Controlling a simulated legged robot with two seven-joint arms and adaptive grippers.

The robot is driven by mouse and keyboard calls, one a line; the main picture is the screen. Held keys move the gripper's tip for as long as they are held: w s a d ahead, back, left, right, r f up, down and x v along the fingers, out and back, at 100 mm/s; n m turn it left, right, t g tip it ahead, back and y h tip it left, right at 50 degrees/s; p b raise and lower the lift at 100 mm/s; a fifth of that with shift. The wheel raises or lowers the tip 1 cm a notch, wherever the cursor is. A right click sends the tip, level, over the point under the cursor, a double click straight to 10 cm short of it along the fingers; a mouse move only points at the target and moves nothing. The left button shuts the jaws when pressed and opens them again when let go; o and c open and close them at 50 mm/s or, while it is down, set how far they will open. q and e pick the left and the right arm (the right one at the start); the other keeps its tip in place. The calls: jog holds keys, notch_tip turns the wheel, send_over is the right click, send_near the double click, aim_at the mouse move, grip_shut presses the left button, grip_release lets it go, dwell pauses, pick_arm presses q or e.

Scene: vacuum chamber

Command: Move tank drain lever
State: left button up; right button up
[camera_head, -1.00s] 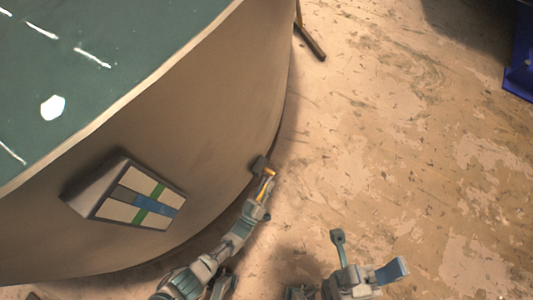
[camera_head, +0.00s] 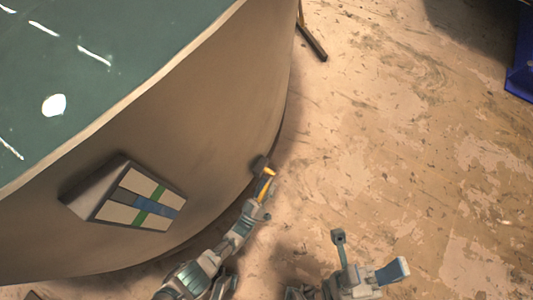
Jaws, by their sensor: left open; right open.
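The tank (camera_head: 205,110) is a large round beige vessel filling the left side, with a dark green top. A small drain lever with a yellow-orange handle (camera_head: 269,173) sticks out from a dark fitting (camera_head: 259,164) low on the tank's right side. My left gripper (camera_head: 263,191) is at the lever, its fingers beside the yellow handle; I cannot tell whether they touch it. My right gripper (camera_head: 368,256) is open and empty over the floor at the bottom, with its two fingers spread wide apart.
A box with a white, green and blue panel (camera_head: 140,206) juts from the tank wall left of my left arm. A dark bar (camera_head: 313,43) stands out near the tank at the top. A blue object (camera_head: 521,65) is at the right edge. The worn floor (camera_head: 420,150) between is clear.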

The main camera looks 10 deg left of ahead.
pick_arm(q)
jog(key=v, duration=0.7)
jog(key=shift+s+f, duration=0.15)
jog(key=shift+f, duration=0.05)
jog(key=shift+a, duration=0.1)
